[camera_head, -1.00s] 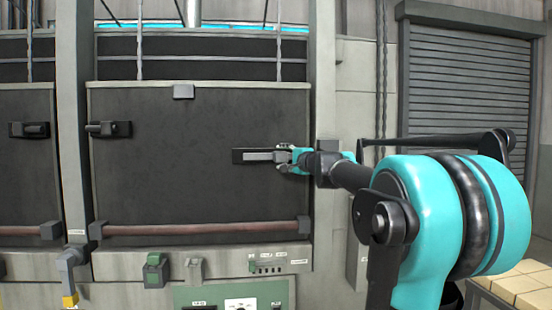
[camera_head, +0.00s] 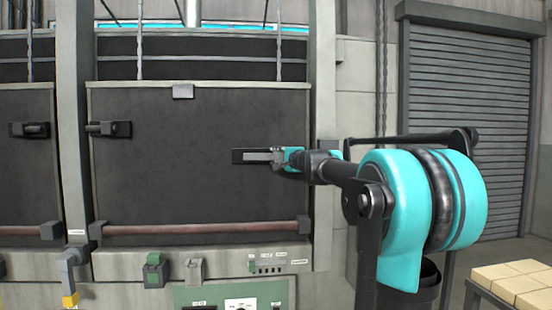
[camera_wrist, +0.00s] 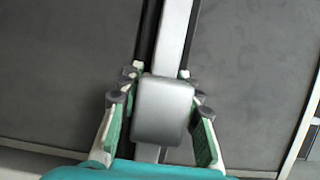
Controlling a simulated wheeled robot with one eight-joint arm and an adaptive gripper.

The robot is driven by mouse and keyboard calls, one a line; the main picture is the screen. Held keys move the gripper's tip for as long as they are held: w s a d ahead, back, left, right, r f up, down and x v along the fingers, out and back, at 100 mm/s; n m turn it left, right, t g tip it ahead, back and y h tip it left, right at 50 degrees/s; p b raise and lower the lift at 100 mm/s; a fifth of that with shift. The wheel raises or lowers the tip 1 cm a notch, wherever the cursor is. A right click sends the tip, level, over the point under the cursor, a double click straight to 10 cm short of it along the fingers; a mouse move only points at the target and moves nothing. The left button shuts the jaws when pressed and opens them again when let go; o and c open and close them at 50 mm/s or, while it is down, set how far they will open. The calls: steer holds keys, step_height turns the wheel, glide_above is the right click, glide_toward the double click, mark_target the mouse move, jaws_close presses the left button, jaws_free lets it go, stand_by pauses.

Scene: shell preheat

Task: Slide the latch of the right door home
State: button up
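The right door (camera_head: 190,195) is a wide dark panel, upright between grey posts. Its latch (camera_head: 258,157) is a pale grey bar on a dark plate near the door's right edge, lying level. My gripper (camera_head: 281,157) is at the bar's right end. In the wrist view, the latch's grey block-shaped knob (camera_wrist: 163,108) sits between the two fingers of my gripper (camera_wrist: 161,82). The latch's right end is hidden behind my gripper in the head view.
A second dark fitting (camera_head: 108,129) is at the door's upper left. A reddish bar (camera_head: 200,228) runs along the door's bottom, above a panel with a green switch (camera_head: 153,270). A table with pale blocks (camera_head: 515,283) stands at lower right.

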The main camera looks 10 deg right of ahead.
jaws_close()
steer(key=shift+d, duration=3.4)
steer(key=o, duration=0.7)
jaws_free()
steer(key=shift+d, duration=0.2)
steer(key=shift+o, duration=0.7)
steer(key=shift+a, duration=0.1)
steer(key=v, duration=1.2)
